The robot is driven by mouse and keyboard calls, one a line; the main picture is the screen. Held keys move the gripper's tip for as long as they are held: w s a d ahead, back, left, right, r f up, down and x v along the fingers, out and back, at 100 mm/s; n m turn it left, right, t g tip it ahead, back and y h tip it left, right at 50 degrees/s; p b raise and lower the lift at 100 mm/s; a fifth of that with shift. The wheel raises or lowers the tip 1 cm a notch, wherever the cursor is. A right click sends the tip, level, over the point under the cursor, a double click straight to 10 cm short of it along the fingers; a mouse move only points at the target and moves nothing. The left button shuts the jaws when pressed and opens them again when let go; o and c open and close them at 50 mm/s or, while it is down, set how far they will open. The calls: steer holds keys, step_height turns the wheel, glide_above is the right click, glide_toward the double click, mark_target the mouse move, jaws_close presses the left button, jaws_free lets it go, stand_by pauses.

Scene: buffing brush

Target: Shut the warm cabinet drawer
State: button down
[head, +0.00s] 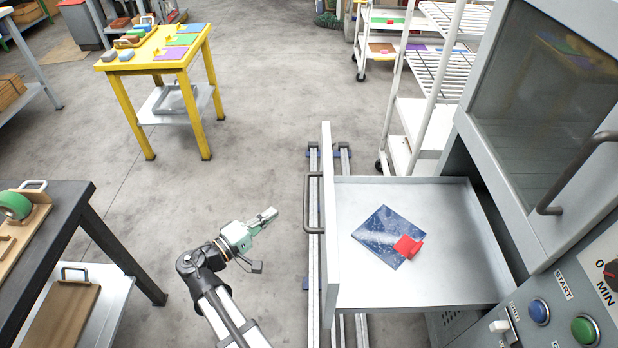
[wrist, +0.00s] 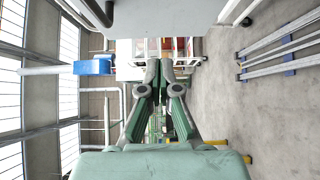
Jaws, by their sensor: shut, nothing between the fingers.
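The warm cabinet drawer (head: 455,200) is pulled out to the left from the grey cabinet (head: 490,125) in the head view. Its upright front panel (head: 328,220) carries a grey bar handle (head: 309,203) on the outer side. A dark blue speckled sheet (head: 379,233) with a red piece (head: 408,247) on its corner lies inside. My gripper (head: 270,214) is shut and empty, left of the handle and apart from it. In the wrist view my gripper's fingers (wrist: 166,68) are together, with a pale flat panel (wrist: 150,12) along the top edge.
Floor rails (head: 346,168) run beneath the drawer. A white rack (head: 405,125) stands behind it. A yellow table (head: 140,65) is at upper left and a dark workbench (head: 65,200) at lower left. The floor between them is clear. Control buttons (head: 539,311) are on the cabinet's front.

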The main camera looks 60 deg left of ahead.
steer(key=d+x, duration=0.2)
steer(key=x, duration=1.1)
steer(key=shift+w+d, duration=0.25)
steer(key=shift+w, duration=0.1)
